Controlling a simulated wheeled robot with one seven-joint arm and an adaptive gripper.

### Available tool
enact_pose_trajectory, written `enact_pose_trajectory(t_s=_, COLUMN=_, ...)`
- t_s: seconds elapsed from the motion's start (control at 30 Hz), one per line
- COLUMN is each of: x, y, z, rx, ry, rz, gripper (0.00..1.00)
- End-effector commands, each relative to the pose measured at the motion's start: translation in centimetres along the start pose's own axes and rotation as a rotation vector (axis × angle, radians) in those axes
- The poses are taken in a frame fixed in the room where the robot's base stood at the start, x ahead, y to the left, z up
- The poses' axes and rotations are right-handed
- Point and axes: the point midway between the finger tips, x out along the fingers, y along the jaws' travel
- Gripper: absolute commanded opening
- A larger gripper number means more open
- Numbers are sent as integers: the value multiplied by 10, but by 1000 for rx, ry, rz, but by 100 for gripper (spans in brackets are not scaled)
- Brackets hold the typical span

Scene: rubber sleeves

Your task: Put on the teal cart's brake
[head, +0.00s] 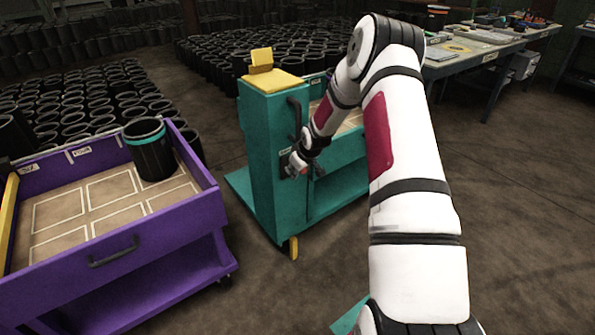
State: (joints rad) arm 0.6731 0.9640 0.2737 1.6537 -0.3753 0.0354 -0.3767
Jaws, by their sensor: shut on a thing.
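The teal cart (263,150) stands in the middle of the head view, with a yellow top piece and a vertical dark handle (294,117) on its near end. A yellow pedal-like piece (293,247) hangs low at its near corner. My gripper (294,168) is at the cart's end panel, below the handle and beside a small pale label. It is shut on a small fitting there. The fitting is mostly hidden by the gripper, so its shape and position are not clear.
A purple cart (150,255) stands at the left with one teal-banded black sleeve (149,150) on its marked deck. Many black sleeves stand on the floor behind. A workbench (470,52) with tools is at the back right. The floor at the right is clear.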

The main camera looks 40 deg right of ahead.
Motion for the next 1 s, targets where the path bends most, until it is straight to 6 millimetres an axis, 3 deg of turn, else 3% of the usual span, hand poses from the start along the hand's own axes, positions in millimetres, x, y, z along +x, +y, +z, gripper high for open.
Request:
enact_pose_trajectory(t_s=0.57, x=-1, y=1, z=-2, rx=-4, ry=-28, rz=-4, gripper=0)
enact_pose_trajectory(t_s=0.6, x=-1, y=1, z=-2, rx=-4, ry=-28, rz=-4, gripper=32)
enact_pose_trajectory(t_s=1.0, x=-6, y=1, z=-2, rx=-4, ry=-28, rz=-4, gripper=33)
